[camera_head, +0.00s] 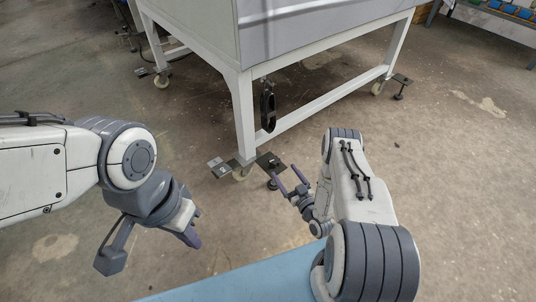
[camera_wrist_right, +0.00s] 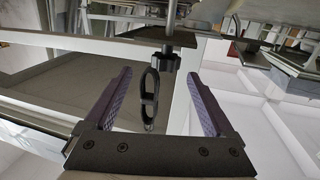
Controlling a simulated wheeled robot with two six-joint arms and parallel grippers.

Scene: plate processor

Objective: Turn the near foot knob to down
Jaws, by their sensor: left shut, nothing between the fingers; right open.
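The near foot knob (camera_head: 272,184) is a small dark knob under a black bracket plate (camera_head: 270,160) at the machine's nearest leg. In the right wrist view the knob (camera_wrist_right: 166,59) is black and lobed, on a threaded rod. My right gripper (camera_head: 290,178) is open beside the knob, its purple fingers pointing toward it. In the wrist view the knob shows between and just beyond the fingertips (camera_wrist_right: 160,76); I see no contact. My left gripper (camera_head: 191,238) is shut and empty, low at the left, away from the machine.
The white machine frame (camera_head: 243,115) stands on casters, one caster (camera_head: 240,173) beside the knob. A black looped handle (camera_head: 268,108) hangs above. Another bracket (camera_head: 218,167) sticks out left of the leg. A blue surface (camera_head: 240,279) lies in front. Open floor surrounds the leg.

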